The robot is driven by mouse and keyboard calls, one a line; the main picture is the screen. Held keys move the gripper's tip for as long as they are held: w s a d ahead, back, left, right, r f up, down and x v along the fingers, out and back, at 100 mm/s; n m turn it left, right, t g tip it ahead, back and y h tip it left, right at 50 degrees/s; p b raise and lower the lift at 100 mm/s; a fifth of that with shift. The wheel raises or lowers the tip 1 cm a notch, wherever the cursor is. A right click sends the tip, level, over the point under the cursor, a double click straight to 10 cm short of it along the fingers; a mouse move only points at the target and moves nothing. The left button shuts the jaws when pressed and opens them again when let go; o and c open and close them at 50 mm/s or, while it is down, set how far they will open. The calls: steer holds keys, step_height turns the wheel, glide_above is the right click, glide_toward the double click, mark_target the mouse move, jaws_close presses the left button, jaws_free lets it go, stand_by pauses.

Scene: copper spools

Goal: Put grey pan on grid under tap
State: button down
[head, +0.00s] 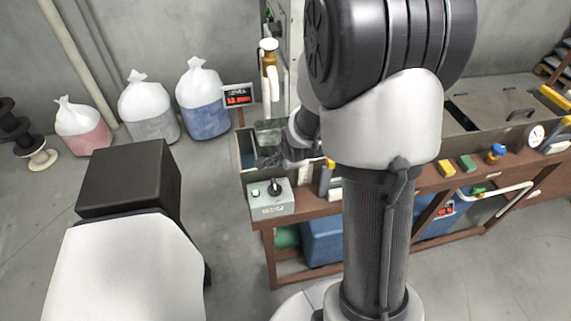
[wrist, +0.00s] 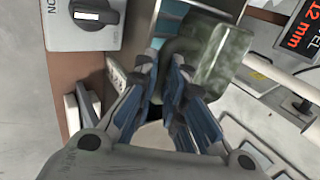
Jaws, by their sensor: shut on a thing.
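The grey pan (head: 270,132) shows as a mottled grey-green shape at the left end of the bench, below the tap. It also shows in the wrist view (wrist: 228,55), just beyond the fingers. My gripper (head: 268,160) is shut on it; the fingers (wrist: 167,62) show in the wrist view, with the exact contact partly hidden. The brass tap (head: 269,60) has a pale pipe hanging down above the pan. I cannot make out the grid; the pan and gripper cover that area.
A grey control box (head: 270,197) with a black knob sits at the bench's front left. A level display (head: 237,95) stands left of the tap. Several filled bags (head: 202,98) stand on the floor.

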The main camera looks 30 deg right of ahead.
steer(key=shift+f, duration=0.9)
steer(key=shift+r, duration=0.1)
steer(key=c, duration=1.7)
jaws_free()
steer(key=shift+o, duration=0.2)
